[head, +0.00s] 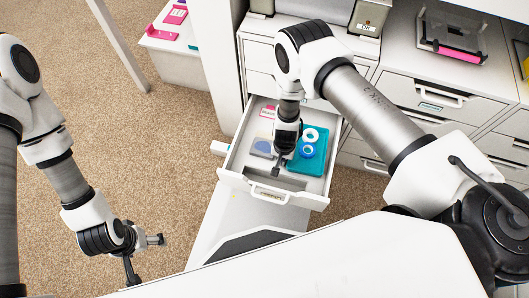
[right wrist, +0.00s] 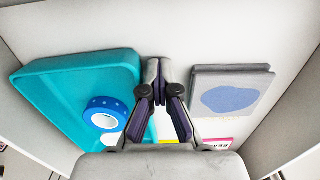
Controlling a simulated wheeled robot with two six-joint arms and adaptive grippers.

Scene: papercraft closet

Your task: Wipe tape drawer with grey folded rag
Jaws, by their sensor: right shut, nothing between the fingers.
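The tape drawer (head: 233,176) is pulled open. A grey folded square with a pale blue patch, which looks like the grey folded rag (head: 262,147), lies flat on the left of its floor; it also shows right of the fingers in the right wrist view (right wrist: 205,95). A teal tray (head: 318,158) with a blue tape roll (head: 307,151) and a white tape roll (head: 311,135) lies on the right. My right gripper (head: 276,171) points down into the drawer between rag and tray, shut and empty, apart from the rag. My left gripper (head: 147,260) hangs open over the carpet, outside the drawer.
A pink-and-white item (head: 267,112) lies at the drawer's back. Closed drawers (head: 433,92) stand to the right, with a black holder and pink item (head: 452,48) on top. A white post (head: 214,60) rises left of the drawer. The drawer floor near its front is clear.

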